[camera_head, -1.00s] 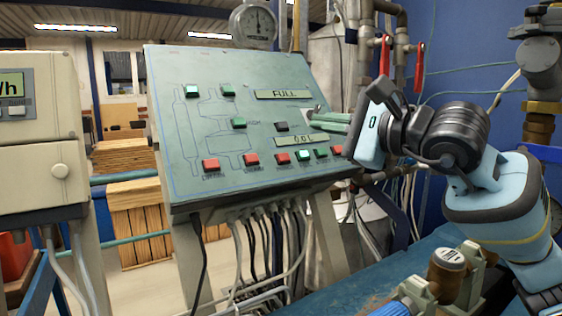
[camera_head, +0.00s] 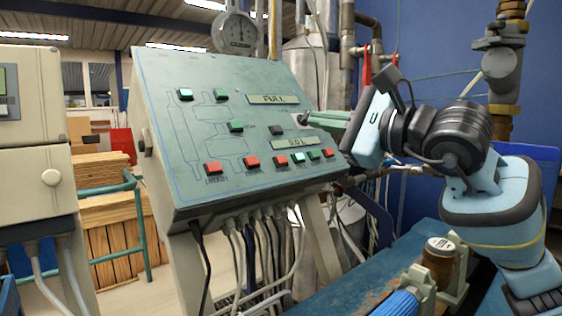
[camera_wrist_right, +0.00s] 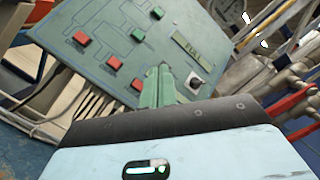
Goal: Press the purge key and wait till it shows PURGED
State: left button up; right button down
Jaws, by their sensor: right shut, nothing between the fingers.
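The sloped green control panel (camera_head: 200,130) stands at centre with red and green keys. The small labels are too blurred to tell which is the purge key. The upper display (camera_head: 272,99) reads FULL; the lower display (camera_head: 300,142) appears to read 0.0 L. My right gripper (camera_head: 308,117) is shut and empty, its green fingers in front of the panel's right side, close to a selector knob (camera_wrist_right: 194,83). Contact cannot be told. My left gripper is not in view.
A round gauge (camera_head: 235,32) stands above the panel. Pipes with red levers (camera_head: 367,66) rise behind my right arm. A beige meter cabinet (camera_head: 30,165) is at left. A bench (camera_head: 335,285) with fittings lies at the lower right.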

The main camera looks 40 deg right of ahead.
aim_at(282, 160)
dwell(0.3)
jog(key=w+f+b, duration=0.2)
jog(key=w+f, duration=0.4)
jog(key=shift+w+a, duration=0.2)
jog(key=shift+w, duration=0.1)
dwell(0.9)
dwell(0.7)
dwell(0.5)
jog(key=shift+b, duration=0.3)
